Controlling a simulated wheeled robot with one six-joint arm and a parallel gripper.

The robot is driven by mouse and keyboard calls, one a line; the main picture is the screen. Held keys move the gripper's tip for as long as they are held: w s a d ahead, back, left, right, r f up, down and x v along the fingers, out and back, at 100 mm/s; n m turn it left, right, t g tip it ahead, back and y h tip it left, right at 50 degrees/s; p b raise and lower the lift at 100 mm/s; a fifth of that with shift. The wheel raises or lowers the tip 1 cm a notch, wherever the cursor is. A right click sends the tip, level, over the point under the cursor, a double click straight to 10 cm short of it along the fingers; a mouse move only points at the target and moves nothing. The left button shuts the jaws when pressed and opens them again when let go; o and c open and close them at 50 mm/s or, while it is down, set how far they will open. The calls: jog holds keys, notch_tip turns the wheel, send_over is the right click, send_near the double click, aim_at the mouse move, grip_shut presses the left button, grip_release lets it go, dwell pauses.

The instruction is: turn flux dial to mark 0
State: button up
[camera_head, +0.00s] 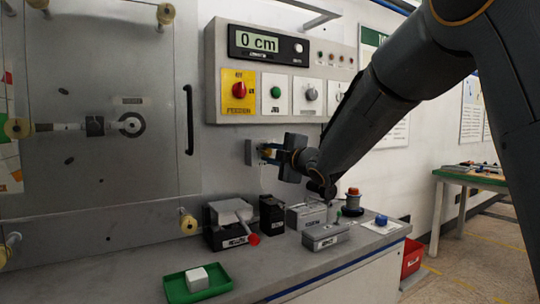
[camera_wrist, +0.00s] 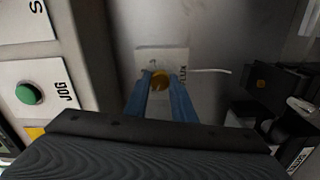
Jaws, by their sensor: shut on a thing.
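The flux dial (camera_wrist: 160,80) is a small yellow-gold knob on a pale square plate (camera_wrist: 165,53) with partly hidden lettering ending in "LUX" in the wrist view. In the head view the plate (camera_head: 250,152) shows edge-on on the wall below the control panel. My gripper (camera_head: 266,150) reaches it from the right. Its two blue fingers sit on either side of the knob and are shut on it; this also shows in the wrist view. The dial's marks are too small and too covered to read, so its setting cannot be told.
The control panel (camera_head: 281,78), with a "0 cm" display (camera_head: 265,43), hangs just above my gripper. The bench below holds a grey lever box (camera_head: 232,222), a green tray (camera_head: 198,284) and several small devices. A vertical black handle (camera_head: 188,120) stands to the left.

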jog(key=o, duration=1.1)
jog(key=shift+c, duration=0.2)
jog(key=v, duration=0.7)
jog(key=shift+s+d, duration=0.25)
jog(key=shift+s, duration=0.1)
